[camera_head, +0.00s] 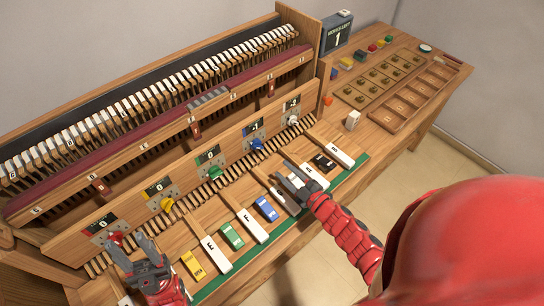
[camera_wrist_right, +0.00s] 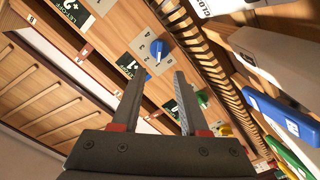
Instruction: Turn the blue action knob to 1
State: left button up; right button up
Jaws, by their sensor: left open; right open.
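The blue action knob (camera_head: 257,144) is on the upright wooden panel, second from the right in a row of coloured knobs. In the right wrist view the blue knob (camera_wrist_right: 156,48) sits on a light dial plate with small numbers and has a white pointer mark. I cannot tell which number it points to. My right gripper (camera_head: 279,177) is open and empty, in front of and below the blue knob. In the right wrist view its fingertips (camera_wrist_right: 158,76) are apart, with the knob just beyond the gap between them. My left gripper (camera_head: 130,244) is open near the red knob (camera_head: 116,239).
Yellow (camera_head: 166,204), green (camera_head: 214,172) and white (camera_head: 293,120) knobs share the panel. Large lettered keys and coloured blocks, such as a blue block (camera_head: 267,208), lie below it. A display box (camera_head: 337,32) reading 1 stands at the back right beside trays.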

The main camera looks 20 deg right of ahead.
jog(key=v, duration=0.6)
jog(key=shift+p, duration=0.45)
jog(key=shift+s, duration=0.2)
